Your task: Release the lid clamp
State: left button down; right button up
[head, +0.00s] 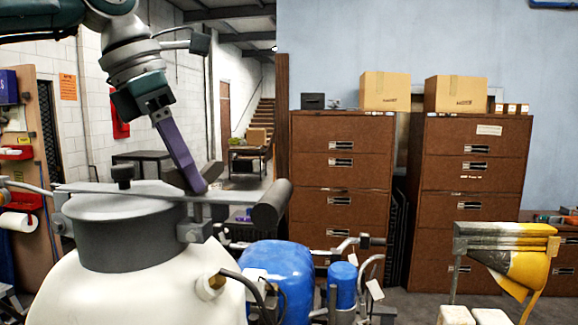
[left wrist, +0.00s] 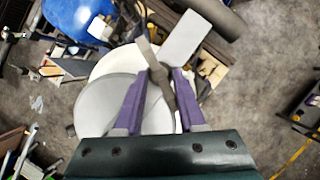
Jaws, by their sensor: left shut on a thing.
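A white tank (head: 140,285) stands at the left front of the head view, with a round dark grey lid (head: 115,240) on its neck. My left gripper (head: 198,187) reaches down from above with purple fingers at the bar. In the left wrist view its fingers (left wrist: 160,82) are shut on a narrow grey bar of the clamp (left wrist: 152,62), above the lid (left wrist: 100,105). My right gripper is not in view.
A blue container (head: 278,280) and a smaller blue one (head: 342,284) stand right of the tank, near metal handles. A yellow-stained part (head: 525,262) is at the right. Brown cabinets (head: 340,200) with cardboard boxes (head: 386,90) stand behind.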

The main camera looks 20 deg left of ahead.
pick_arm(q)
jog(key=shift+s+d+f+n+y+b, duration=0.15)
jog(key=shift+n+y+b, duration=0.25)
jog(key=shift+n+b, duration=0.8)
jog(key=shift+d+n+t+y+b, duration=0.1)
jog(key=shift+n+t+y+b, duration=0.2)
jog(key=shift+n+y+b, duration=0.75)
jog(key=shift+n+h, duration=0.35)
jog(key=shift+n, duration=0.2)
jog(key=c, duration=0.5)
grip_release()
jog(key=shift+r, duration=0.2)
